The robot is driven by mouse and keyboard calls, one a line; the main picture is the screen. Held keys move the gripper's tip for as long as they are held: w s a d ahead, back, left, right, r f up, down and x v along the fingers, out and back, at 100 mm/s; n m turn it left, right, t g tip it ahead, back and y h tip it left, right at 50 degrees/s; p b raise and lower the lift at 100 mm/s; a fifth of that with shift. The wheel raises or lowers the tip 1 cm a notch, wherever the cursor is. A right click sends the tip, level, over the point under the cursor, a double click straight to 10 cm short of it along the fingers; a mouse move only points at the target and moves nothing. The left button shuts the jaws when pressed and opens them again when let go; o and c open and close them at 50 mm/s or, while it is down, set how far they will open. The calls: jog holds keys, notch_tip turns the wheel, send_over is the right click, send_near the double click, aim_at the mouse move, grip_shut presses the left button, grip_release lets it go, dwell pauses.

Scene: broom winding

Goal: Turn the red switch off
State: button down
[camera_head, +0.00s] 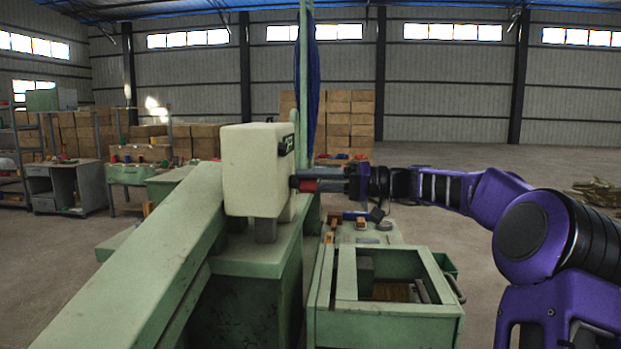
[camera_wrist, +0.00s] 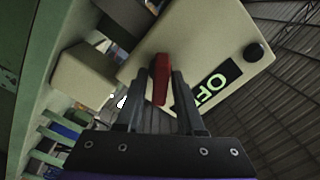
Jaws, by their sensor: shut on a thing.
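The red switch (camera_wrist: 160,78) sticks out from the face of a cream control box (camera_wrist: 200,35) in the wrist view. A dark label (camera_wrist: 208,88) with bright letters, partly hidden and starting "OF", is beside it. My gripper (camera_wrist: 160,92) has one finger on each side of the switch and is shut on it. In the head view, my gripper (camera_head: 335,180) reaches from the right to the side of the cream box (camera_head: 250,170), and the red switch (camera_head: 307,186) shows between the fingers and the box.
A green machine frame (camera_head: 250,265) carries the box. A green open-topped bench (camera_head: 330,290) stands below my arm, with small tools and a tape roll (camera_head: 384,225) behind it. A black knob (camera_wrist: 254,52) sits on the box face. Open floor lies to the right.

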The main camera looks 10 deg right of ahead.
jog(key=m, duration=0.7)
jog(key=shift+f, duration=0.2)
dwell(0.4)
jog(key=c, duration=0.8)
grip_release()
jog(key=shift+d, duration=0.1)
jog(key=v, duration=1.7)
jog(key=shift+d, duration=0.15)
